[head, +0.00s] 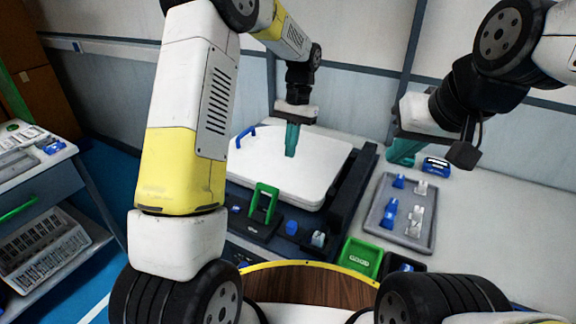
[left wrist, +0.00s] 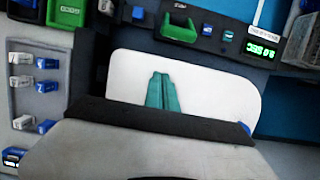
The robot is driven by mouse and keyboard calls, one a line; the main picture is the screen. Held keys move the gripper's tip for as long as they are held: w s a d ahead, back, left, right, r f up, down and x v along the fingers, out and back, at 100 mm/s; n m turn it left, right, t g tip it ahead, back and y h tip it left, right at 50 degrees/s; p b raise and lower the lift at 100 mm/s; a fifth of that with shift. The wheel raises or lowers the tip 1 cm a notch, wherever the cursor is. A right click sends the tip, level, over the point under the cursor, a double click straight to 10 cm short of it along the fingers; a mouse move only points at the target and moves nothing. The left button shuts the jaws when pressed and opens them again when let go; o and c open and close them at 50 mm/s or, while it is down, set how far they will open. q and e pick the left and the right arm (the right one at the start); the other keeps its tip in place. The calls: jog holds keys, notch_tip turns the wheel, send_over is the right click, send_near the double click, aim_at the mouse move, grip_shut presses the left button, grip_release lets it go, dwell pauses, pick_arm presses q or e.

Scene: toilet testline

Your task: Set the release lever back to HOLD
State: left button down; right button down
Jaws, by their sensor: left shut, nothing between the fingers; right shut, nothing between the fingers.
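A green upright handle (head: 264,200), which looks like the release lever, stands on a dark base in front of the white lid-like panel (head: 290,168). It also shows as a green piece in the left wrist view (left wrist: 180,22). Its HOLD marking cannot be read. My left gripper (head: 291,152) is shut and empty, pointing down above the white panel, behind the handle and apart from it. Its teal fingers also show in the left wrist view (left wrist: 161,75). My right gripper (head: 402,152) is shut and empty at the right, far from the handle.
A grey tray (head: 405,236) of blue and white parts lies at the right. A green bin (head: 361,258) stands near the front. A blue handle (head: 246,133) is at the panel's back left. A lit display (left wrist: 262,50) shows beside the lever. A side cart (head: 40,175) stands left.

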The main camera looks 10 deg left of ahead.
aim_at(284, 189)
pick_arm(q)
jog(key=x, duration=1)
jog(key=shift+a+f, duration=0.1)
jog(key=s+r, duration=0.1)
jog(key=s+a+r, duration=0.1)
jog(key=s, duration=0.1)
jog(key=shift+r, duration=0.3)
jog(key=shift+a, duration=0.1)
